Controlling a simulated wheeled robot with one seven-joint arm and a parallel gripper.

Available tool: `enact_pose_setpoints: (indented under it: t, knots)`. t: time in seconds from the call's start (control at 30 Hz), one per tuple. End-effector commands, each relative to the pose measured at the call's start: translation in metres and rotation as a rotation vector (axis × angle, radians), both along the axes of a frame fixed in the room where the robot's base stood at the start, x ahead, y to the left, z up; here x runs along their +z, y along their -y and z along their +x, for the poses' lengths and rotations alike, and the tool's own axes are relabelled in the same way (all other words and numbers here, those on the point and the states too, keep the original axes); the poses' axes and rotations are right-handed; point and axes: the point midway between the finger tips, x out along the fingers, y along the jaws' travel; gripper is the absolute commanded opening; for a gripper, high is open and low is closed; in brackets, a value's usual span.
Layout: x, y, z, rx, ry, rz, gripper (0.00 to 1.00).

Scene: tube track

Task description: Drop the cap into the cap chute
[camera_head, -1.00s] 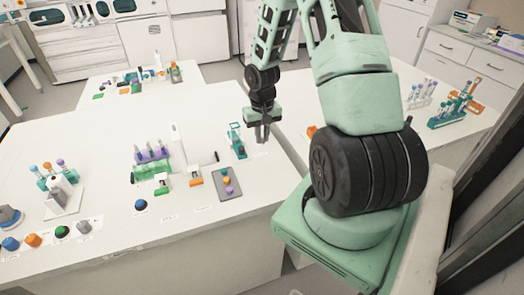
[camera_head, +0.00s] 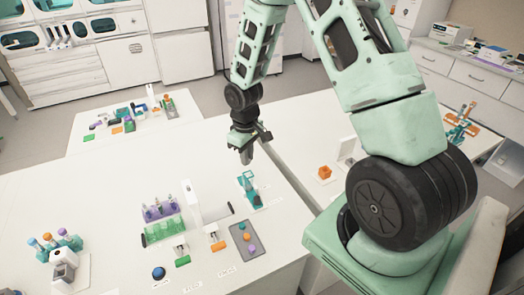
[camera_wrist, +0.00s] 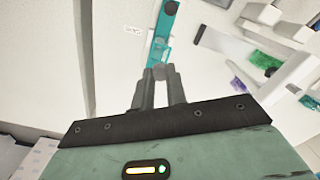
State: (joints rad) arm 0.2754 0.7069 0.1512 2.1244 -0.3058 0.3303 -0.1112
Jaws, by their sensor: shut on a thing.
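My gripper (camera_head: 246,156) hangs above the white table, behind the teal stand in the head view. In the wrist view my gripper (camera_wrist: 160,76) is shut on a small grey piece, apparently the cap (camera_wrist: 160,72), which shows between the fingertips. The cap is too small to make out in the head view. A teal stand (camera_head: 249,190) stands on the table near its right edge, and it also shows beyond the fingertips in the wrist view (camera_wrist: 164,28). I cannot tell for sure which fixture is the cap chute.
A grey tray (camera_head: 233,256) with small coloured pieces lies in front of the teal stand. A green and purple tube rack (camera_head: 162,228) and a tall white block (camera_head: 191,205) stand to the left. An orange block (camera_head: 324,172) is on the right table.

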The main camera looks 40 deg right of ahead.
Motion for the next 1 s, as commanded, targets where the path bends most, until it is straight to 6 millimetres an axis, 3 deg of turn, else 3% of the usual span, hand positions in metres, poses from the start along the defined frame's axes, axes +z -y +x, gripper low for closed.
enact_pose_setpoints:
  t: [0.63,1.0]
  knots:
    - [-0.049,-0.001,0.000,0.003,0.000,0.000,0.00]
    - [-0.053,0.000,0.000,0.003,0.000,0.000,0.00]
